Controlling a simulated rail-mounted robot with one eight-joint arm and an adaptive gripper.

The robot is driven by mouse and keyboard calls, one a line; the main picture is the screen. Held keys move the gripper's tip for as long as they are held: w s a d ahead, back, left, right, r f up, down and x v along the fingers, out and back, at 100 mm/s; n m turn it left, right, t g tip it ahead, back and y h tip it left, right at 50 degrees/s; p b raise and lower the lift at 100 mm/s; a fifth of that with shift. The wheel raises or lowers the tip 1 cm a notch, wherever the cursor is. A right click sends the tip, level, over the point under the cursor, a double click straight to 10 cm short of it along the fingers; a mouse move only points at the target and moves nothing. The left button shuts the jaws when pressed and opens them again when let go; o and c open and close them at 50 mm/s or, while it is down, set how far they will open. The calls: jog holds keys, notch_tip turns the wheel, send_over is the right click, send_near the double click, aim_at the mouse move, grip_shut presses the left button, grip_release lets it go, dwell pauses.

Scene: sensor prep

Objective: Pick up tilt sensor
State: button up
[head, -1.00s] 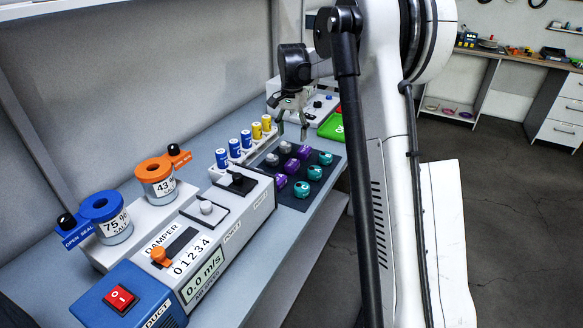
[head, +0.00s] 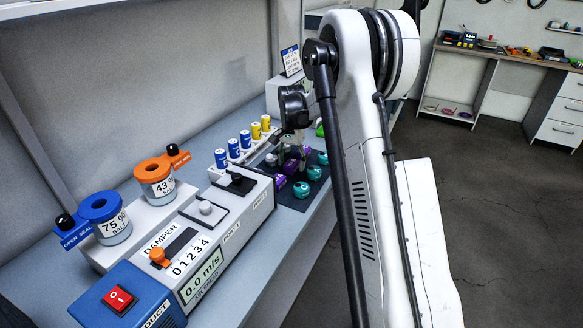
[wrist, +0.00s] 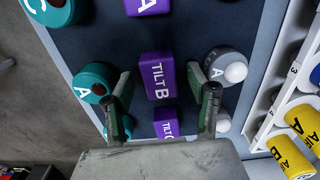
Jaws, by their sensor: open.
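Purple tilt sensors stand in a row on the dark mat. In the wrist view, TILT B (wrist: 157,76) is in the middle, part of another purple block marked A (wrist: 148,7) shows at the top edge, and TILT C (wrist: 167,122) is lower and partly hidden by my gripper. My gripper (wrist: 160,84) is open and empty, with one finger on each side of TILT B as seen from above. I cannot tell whether the fingers touch it. In the head view, my gripper (head: 293,158) is low over the purple row (head: 281,181).
Teal round sensors (wrist: 95,82) stand left of the row, and grey ones with white domes (wrist: 226,66) stand right of it. A rack of blue and yellow cylinders (wrist: 305,122) is farther right. The damper console (head: 205,245) stands nearer in the head view.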

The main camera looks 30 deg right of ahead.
aim_at(291, 163)
jog(key=shift+f, duration=0.45)
jog(key=c, duration=1.3)
jog(key=shift+r, duration=0.2)
jog(key=shift+r, duration=0.65)
notch_tip(291, 163, up, 3)
jog(key=shift+a+f, duration=0.1)
jog(key=shift+a, duration=0.05)
jog(key=s+a+r, duration=0.1)
jog(key=a+r, duration=0.1)
jog(key=a, duration=0.1)
jog(key=s+a+r, duration=0.1)
jog(key=a+r, duration=0.1)
jog(key=a, duration=0.2)
jog(key=s+a+r, duration=0.1)
jog(key=a+r, duration=0.1)
jog(key=a, duration=0.2)
jog(key=shift+r, duration=0.35)
